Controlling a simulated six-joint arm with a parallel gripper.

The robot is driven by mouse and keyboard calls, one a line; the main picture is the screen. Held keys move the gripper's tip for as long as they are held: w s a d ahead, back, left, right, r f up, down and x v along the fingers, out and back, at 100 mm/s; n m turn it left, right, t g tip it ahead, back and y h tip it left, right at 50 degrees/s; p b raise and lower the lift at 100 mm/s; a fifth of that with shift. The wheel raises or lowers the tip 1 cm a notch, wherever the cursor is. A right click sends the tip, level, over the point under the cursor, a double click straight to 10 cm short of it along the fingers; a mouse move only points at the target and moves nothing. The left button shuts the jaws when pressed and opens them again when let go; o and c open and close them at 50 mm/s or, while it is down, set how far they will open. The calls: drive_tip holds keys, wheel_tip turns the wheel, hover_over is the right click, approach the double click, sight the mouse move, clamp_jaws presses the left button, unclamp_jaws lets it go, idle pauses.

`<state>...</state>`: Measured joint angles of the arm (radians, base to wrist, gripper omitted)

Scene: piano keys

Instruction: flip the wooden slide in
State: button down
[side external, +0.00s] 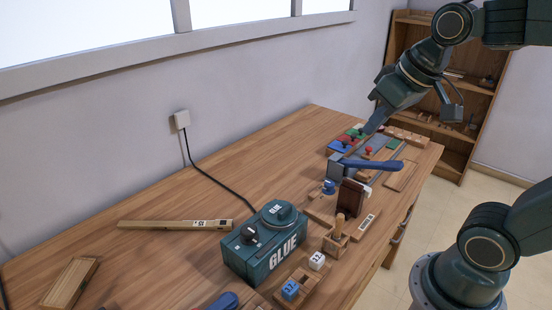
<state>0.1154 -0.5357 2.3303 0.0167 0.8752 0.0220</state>
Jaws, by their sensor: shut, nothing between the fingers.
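I cannot tell for sure which piece is the wooden slide. A dark brown wooden piece (350,196) stands upright near a blue-handled tool, and a flat wooden piece (400,176) lies at the bench's right side. My gripper (356,147) points down and to the left over the far part of the bench, near the coloured knobbed pieces (347,144). Its fingers are together, with nothing seen between them. Contact with anything below is too small to tell.
A green glue box (264,243) stands on the wooden bench (165,203). The blue-handled tool (374,165) lies behind the brown piece. The bench's left middle is mostly clear.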

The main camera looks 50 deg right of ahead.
drive_tip(key=w+d+f+m+g+h, duration=0.2)
drive_tip(key=w+d+m, duration=0.4)
drive_tip(key=w+d, duration=1.25)
drive_tip(key=m+g, duration=0.2)
drive_tip(key=m, duration=0.3)
hover_over(378, 153)
drive_tip(key=w+a, duration=0.2)
drive_tip(key=w, duration=0.2)
wheel_tip(378, 153, down, 17)
drive_tip(key=shift+s+d+f+h, duration=0.2)
drive_tip(key=shift+d+h, duration=0.05)
drive_tip(key=shift+h, duration=0.15)
drive_tip(key=x, duration=0.9)
drive_tip(key=shift+w+f, duration=0.2)
drive_tip(key=shift+f, duration=0.25)
drive_tip(key=shift+s+a+f, duration=0.15)
drive_tip(key=shift+s+a, duration=0.25)
drive_tip(key=shift+a, duration=0.4)
drive_tip(key=shift+s+a+f, duration=0.15)
drive_tip(key=shift+s+a, duration=0.3)
drive_tip(key=shift+a, duration=0.4)
